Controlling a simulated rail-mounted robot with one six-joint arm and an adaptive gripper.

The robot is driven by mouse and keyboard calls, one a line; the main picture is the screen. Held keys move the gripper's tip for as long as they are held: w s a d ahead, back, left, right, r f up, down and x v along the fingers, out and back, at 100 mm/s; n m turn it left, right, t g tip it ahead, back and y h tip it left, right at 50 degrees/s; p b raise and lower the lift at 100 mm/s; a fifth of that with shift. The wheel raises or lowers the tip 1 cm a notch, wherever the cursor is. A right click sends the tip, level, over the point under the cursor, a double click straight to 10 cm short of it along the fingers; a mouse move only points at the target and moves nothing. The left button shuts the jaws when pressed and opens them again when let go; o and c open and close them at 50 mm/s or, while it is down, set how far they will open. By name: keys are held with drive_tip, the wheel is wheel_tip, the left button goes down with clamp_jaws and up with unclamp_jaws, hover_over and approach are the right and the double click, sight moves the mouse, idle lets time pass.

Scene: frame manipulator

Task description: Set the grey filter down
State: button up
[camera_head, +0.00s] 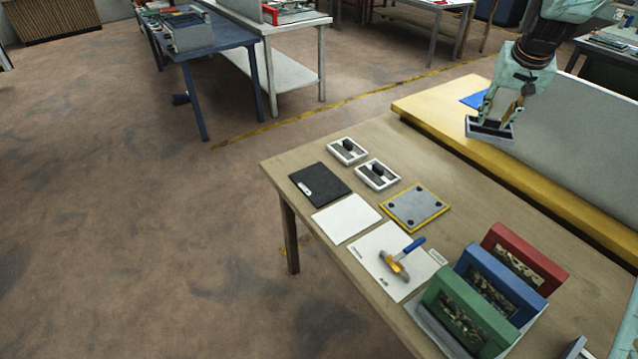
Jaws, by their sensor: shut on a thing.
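My gripper (490,112) points down at the upper right and is shut on the grey filter (491,130). The filter is a flat grey frame with a darker middle, held roughly level below the fingers. In the picture it overlaps the yellow ledge (548,187) along the back of the wooden table (480,215). I cannot tell whether it touches the ledge or hangs above it. Red (538,254), blue (486,289) and green (452,318) framed filters stand upright in a row at the table's right front.
Two white trays with black handles (348,151) (388,180), a black pad (307,179), a white sheet (346,217) and a yellow-edged grey plate (413,205) lie on the table. A hammer (398,266) lies on another sheet. A grey panel (580,125) rises behind the ledge.

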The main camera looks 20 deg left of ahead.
drive_tip(key=s+a+f+m+h, duration=0.1)
drive_tip(key=s+a+f, duration=0.5)
drive_tip(key=a, duration=0.7)
drive_tip(key=s+a+f+m, duration=0.3)
drive_tip(key=s+a+f, duration=0.4)
drive_tip(key=s+a, duration=0.3)
drive_tip(key=s+a+f+m+g+h, duration=0.1)
drive_tip(key=s+a+f+m, duration=0.2)
drive_tip(key=a, duration=1.4)
drive_tip(key=s+f, duration=0.4)
drive_tip(key=s, duration=0.1)
drive_tip(key=shift+f+h+p, duration=0.2)
drive_tip(key=shift+h+p, duration=0.1)
drive_tip(key=shift+p, duration=0.1)
drive_tip(key=shift+w, duration=0.15)
drive_tip(key=p, duration=0.2)
hover_over(318, 183)
drive_tip(key=shift+f, duration=0.8)
drive_tip(key=shift+f+b, duration=0.1)
drive_tip(key=shift+b, duration=0.2)
drive_tip(key=shift+f, duration=1.6)
drive_tip(key=shift+f, duration=0.15)
drive_tip(key=o, duration=0.9)
